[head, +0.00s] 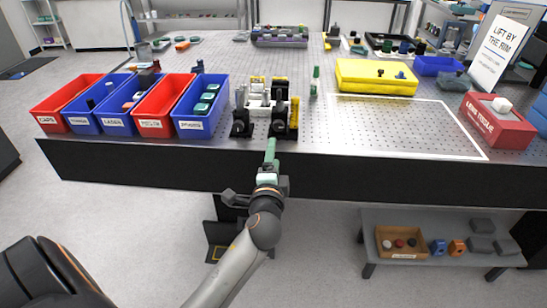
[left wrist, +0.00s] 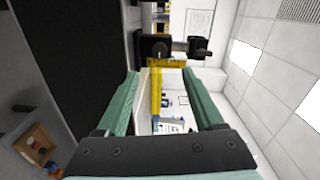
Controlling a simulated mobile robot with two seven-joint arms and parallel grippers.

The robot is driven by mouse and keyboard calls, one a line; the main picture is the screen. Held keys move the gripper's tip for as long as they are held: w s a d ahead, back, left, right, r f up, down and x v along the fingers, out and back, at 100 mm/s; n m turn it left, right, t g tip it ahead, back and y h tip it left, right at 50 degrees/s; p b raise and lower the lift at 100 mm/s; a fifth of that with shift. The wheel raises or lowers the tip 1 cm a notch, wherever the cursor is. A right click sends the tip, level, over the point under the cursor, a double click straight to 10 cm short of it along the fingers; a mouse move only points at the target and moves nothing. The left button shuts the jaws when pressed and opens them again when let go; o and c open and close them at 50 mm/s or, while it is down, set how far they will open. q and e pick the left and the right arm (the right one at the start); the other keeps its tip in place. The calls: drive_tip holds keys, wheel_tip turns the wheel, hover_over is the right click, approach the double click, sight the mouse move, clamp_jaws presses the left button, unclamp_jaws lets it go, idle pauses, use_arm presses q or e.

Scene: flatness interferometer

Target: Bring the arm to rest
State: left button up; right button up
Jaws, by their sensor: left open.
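My left gripper (head: 270,152) is in front of the near edge of the optical table (head: 130,165), low and close to the black front face. Its green fingers (left wrist: 160,90) are spread apart in the left wrist view with nothing between them. Beyond them in that view is a black and yellow mount (left wrist: 160,48). In the head view this black and yellow assembly (head: 284,108) stands at the table's front edge, just beyond my fingertips. I see no contact between them. My right gripper is in neither view.
Red and blue bins (head: 192,124) stand left on the table. A yellow case (head: 375,87), a white-outlined empty area (head: 400,125) and a red tissue box (head: 497,127) lie right. A low shelf (head: 440,215) holds a wooden tray (head: 401,257). Floor left of my arm is clear.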

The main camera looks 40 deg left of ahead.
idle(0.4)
use_arm(q)
drive_tip(key=s+d+f+n+g+h+p, duration=0.1)
drive_tip(key=s+d+f+h, duration=0.25)
drive_tip(key=f, duration=0.45)
drive_tip(key=s+d+f+n+g+h+p, duration=0.25)
drive_tip(key=s+d+f, duration=0.25)
drive_tip(key=f, duration=0.3)
drive_tip(key=s+d+f+n+g+h, duration=0.1)
drive_tip(key=s+d+f+n+h, duration=0.1)
drive_tip(key=s, duration=0.5)
drive_tip(key=s+d+f+n+g+h, duration=0.1)
drive_tip(key=s+d+f+n+h, duration=0.2)
drive_tip(key=s+d+f, duration=0.2)
drive_tip(key=shift+s+d+f+p, duration=0.3)
drive_tip(key=shift+s+f, duration=0.25)
drive_tip(key=shift+s, duration=0.55)
